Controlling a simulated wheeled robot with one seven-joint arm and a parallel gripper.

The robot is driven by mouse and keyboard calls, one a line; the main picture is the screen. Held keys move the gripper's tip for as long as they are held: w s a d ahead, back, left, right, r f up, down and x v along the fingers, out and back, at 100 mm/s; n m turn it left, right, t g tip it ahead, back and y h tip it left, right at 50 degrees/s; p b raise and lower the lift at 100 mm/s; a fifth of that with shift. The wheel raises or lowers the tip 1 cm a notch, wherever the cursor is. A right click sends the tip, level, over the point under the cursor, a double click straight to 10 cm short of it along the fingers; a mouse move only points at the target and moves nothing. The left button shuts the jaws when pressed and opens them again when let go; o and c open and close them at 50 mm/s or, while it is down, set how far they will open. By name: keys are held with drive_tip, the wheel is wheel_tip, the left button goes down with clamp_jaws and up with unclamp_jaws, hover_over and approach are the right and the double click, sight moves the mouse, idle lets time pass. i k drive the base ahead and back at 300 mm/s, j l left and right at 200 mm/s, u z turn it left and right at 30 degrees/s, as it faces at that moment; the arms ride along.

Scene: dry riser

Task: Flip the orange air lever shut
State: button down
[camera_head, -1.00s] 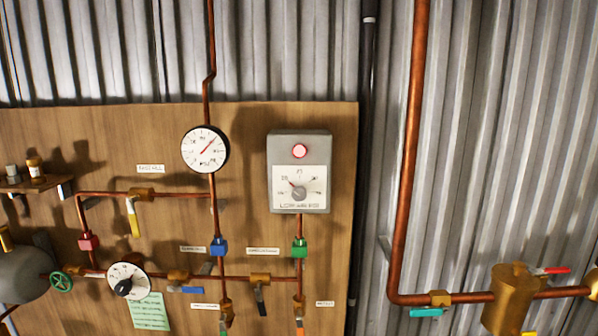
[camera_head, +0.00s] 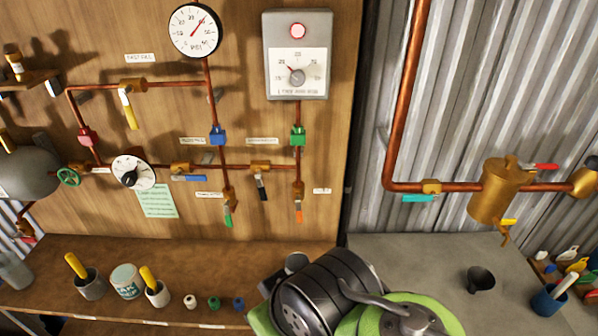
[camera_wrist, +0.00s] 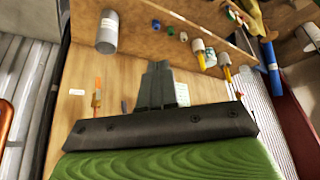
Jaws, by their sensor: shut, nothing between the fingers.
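The orange-tipped air lever (camera_head: 298,213) hangs straight down from a brass valve (camera_head: 298,188) at the lower right of the wooden board. A small white label (camera_head: 322,190) is to its right. In the wrist view the orange lever (camera_wrist: 98,85) shows left of my gripper (camera_wrist: 157,68). My gripper is shut and empty, its dark fingers together in front of the board, apart from the lever in the picture. In the head view my arm fills the bottom middle, below the lever, and the fingertips cannot be made out.
A black lever (camera_head: 262,190) and a green lever (camera_head: 228,215) hang left of the orange one. A shelf (camera_head: 150,255) below holds cups and small items; a grey cylinder (camera_wrist: 107,32) stands there. A grey bench (camera_head: 420,260) carries a dark funnel-like cup (camera_head: 480,280).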

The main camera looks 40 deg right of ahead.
sight(298, 211)
drive_tip(key=i+j+u, duration=0.1)
drive_tip(key=u, duration=0.3)
drive_tip(key=i+j+u, duration=0.1)
drive_tip(key=u, duration=0.35)
drive_tip(key=i+j+u, duration=0.15)
drive_tip(key=u, duration=0.25)
